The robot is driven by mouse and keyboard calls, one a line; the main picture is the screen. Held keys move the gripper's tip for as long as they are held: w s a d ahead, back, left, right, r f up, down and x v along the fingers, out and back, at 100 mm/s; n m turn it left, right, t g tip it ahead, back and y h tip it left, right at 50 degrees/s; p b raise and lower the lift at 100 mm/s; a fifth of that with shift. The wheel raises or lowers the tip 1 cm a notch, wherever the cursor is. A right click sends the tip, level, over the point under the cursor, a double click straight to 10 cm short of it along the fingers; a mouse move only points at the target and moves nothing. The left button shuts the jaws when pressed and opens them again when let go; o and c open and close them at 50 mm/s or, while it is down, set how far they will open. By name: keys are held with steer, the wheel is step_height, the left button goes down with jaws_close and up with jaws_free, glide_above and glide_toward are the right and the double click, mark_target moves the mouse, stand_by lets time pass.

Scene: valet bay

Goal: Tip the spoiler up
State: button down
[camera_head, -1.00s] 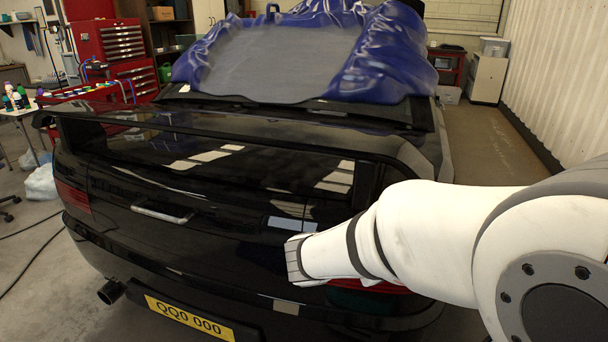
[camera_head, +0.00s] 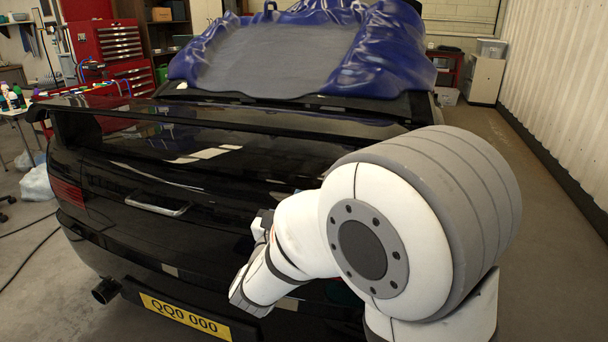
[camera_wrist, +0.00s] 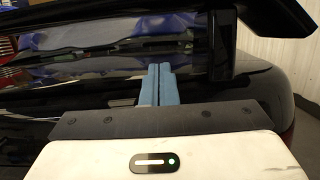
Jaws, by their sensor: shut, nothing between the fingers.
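The spoiler (camera_head: 220,123) is a long black wing across the rear of the black car. It stands above the boot lid on end struts in the head view. In the wrist view it crosses the top of the picture (camera_wrist: 262,14), with its right strut (camera_wrist: 222,52) reaching down to the boot. My gripper (camera_wrist: 155,70) shows two blue fingers pressed together and empty. They point toward the car's rear, below the wing and left of the right strut. I cannot tell whether they touch the car. In the head view my arm hides the fingers and the spoiler's right end.
The car's boot handle (camera_head: 158,208) and yellow number plate (camera_head: 184,316) are left of my arm. A blue cover (camera_head: 385,50) lies over the car's roof. A red tool cabinet (camera_head: 112,42) stands back left. The floor along the right wall (camera_head: 560,90) is clear.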

steer(key=w+d+r+p, duration=0.1)
steer(key=w+d+r, duration=0.2)
steer(key=w+r, duration=0.3)
steer(key=x, duration=0.2)
steer(key=shift+w, duration=0.4)
steer(key=shift+a+f, duration=0.1)
